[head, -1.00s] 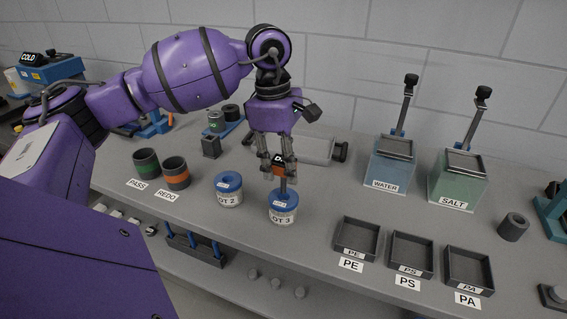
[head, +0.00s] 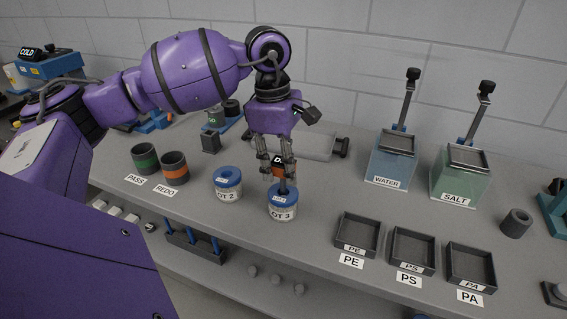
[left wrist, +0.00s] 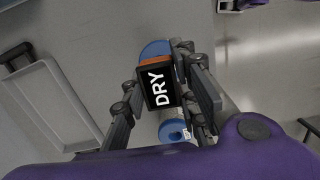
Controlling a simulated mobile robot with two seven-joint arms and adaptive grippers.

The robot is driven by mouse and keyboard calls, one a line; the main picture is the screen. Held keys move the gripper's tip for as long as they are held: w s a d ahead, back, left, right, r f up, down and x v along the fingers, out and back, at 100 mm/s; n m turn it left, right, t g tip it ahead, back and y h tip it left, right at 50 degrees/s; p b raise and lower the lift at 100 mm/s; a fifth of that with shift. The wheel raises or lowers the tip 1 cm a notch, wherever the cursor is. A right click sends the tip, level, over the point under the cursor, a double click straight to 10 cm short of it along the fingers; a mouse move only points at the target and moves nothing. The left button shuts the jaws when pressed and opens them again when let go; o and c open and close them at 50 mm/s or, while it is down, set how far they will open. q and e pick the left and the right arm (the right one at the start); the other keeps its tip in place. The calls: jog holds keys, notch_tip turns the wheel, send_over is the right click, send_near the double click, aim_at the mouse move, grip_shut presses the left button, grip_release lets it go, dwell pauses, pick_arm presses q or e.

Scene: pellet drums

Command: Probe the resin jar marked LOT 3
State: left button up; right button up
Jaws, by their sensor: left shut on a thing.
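My left gripper (head: 277,164) is shut on a probe (head: 278,171), upright above the resin jar LOT 3 (head: 283,213). The probe has a dark head with orange, and its screen reads DRY in the left wrist view (left wrist: 157,88). Its dark shaft (head: 284,187) points down into the hole in the jar's blue lid; how deep the tip sits is hidden. The jar is white with a blue lid and stands on the bench. In the left wrist view its lid (left wrist: 154,48) is partly hidden behind the probe head. My right gripper is not in view.
Jar LOT 2 (head: 228,186) stands just left of LOT 3. PASS (head: 145,159) and REDO (head: 174,169) cups are farther left. Trays PE (head: 340,248), PS (head: 396,262) and PA (head: 452,278) lie right. WATER (head: 372,167) and SALT (head: 440,182) tanks stand behind them.

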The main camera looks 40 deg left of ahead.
aim_at(283, 194)
pick_arm(q)
jog(key=shift+f, duration=0.5)
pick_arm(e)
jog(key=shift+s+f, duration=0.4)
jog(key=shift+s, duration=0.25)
pick_arm(q)
jog(key=shift+f+b, duration=0.15)
jog(key=shift+b, duration=0.15)
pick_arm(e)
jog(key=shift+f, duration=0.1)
pick_arm(q)
jog(key=shift+f, duration=0.35)
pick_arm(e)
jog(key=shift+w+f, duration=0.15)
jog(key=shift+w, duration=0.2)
pick_arm(q)
jog(key=shift+f, duration=0.15)
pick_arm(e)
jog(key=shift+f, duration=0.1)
pick_arm(q)
jog(key=shift+f+b, duration=0.1)
jog(key=shift+b, duration=0.2)
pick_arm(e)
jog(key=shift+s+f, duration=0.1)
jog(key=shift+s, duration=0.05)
